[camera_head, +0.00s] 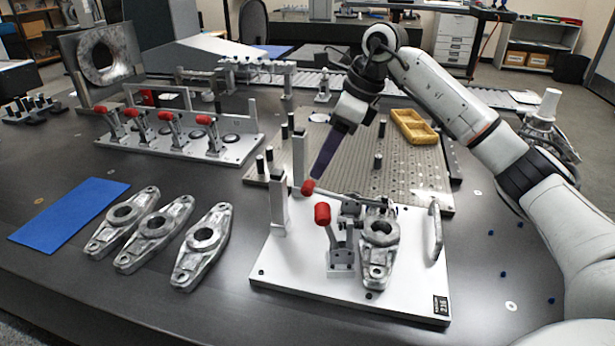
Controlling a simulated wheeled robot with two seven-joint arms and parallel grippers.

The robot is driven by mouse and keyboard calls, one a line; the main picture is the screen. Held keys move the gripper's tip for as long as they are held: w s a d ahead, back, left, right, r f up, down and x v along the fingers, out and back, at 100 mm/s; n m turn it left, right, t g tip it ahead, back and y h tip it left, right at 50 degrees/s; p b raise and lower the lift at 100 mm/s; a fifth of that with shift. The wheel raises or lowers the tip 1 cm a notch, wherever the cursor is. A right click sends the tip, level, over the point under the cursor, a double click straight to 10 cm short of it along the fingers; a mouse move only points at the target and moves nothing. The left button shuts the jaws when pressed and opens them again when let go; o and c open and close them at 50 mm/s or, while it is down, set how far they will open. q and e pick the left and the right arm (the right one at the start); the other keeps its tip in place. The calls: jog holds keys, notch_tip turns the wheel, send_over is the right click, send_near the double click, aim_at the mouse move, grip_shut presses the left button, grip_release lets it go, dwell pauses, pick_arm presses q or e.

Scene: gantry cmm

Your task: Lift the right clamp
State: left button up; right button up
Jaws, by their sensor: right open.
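A white fixture plate (290,262) on the dark table holds a grey metal casting (379,240). Two toggle clamps with red handles stand on it. The nearer clamp (340,255) has its red grip (322,213) upright, left of the casting. The farther clamp (352,207) lies behind the casting, with its handle lying leftward to a red grip (308,187). My right gripper (319,177) points down with its dark fingers just above and beside this farther grip; it is open. Whether it touches the grip is unclear. My left gripper is out of view.
Several loose castings (201,246) and a blue mat (70,212) lie on the left. A second fixture (235,148) with several red-handled clamps stands behind them. A perforated plate (410,180) with posts and a yellow tray (413,127) lies behind the white plate. A post (279,205) rises beside the farther grip.

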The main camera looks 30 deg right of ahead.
aim_at(309, 183)
jog(key=x, duration=0.7)
jog(key=shift+f+b, duration=0.1)
jog(key=shift+b, duration=0.3)
grip_shut()
